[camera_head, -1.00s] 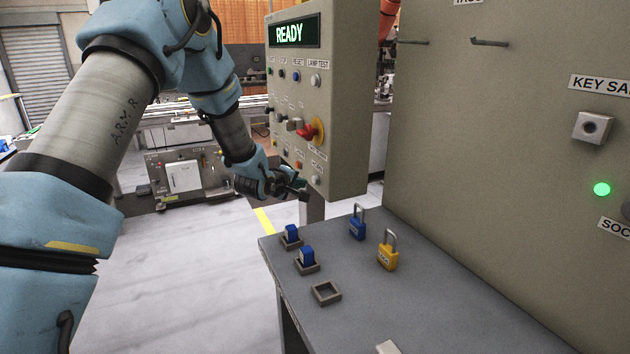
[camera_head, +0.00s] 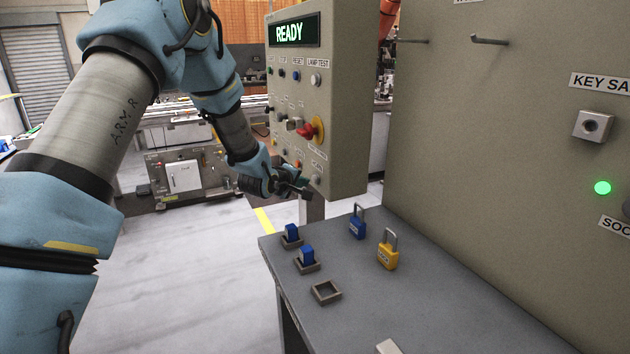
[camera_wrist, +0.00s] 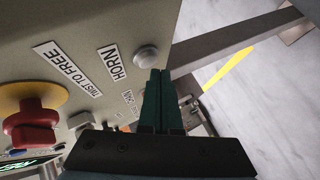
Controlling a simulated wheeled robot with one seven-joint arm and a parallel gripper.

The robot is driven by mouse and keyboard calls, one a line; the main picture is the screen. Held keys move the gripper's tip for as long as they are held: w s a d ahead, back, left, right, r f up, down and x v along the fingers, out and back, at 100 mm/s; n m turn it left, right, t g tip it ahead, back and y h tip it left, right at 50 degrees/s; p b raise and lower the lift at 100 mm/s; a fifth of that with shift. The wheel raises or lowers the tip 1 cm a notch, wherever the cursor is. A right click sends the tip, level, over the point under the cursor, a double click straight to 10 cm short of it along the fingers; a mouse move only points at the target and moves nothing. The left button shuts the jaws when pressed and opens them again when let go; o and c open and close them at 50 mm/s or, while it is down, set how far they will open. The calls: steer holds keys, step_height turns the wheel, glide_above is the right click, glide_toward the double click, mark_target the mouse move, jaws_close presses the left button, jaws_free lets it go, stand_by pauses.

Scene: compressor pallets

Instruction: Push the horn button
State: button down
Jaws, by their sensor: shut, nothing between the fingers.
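The horn button is a round pale grey button (camera_wrist: 146,55) beside the HORN label (camera_wrist: 112,62) in the wrist view. In the head view it shows low on the control panel (camera_head: 316,180). My gripper (camera_wrist: 158,72) is shut with nothing held, its dark green fingers side by side. In the wrist view the fingertips appear just below the button. In the head view my gripper (camera_head: 307,193) is at the panel's lower edge, a little below and left of the button. I cannot tell whether the tips touch the panel.
A red knob on a yellow base (camera_head: 308,131) sits above the horn button, with several smaller buttons around it. The display (camera_head: 291,34) reads READY. A grey table (camera_head: 400,300) below holds a blue padlock (camera_head: 358,225) and a yellow padlock (camera_head: 388,252).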

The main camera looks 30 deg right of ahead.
steer(key=shift+s+d, duration=0.1)
steer(key=shift+d, duration=0.55)
stand_by(0.7)
steer(key=shift+a, duration=1)
steer(key=w+a, duration=0.1)
steer(key=a, duration=0.5)
stand_by(0.9)
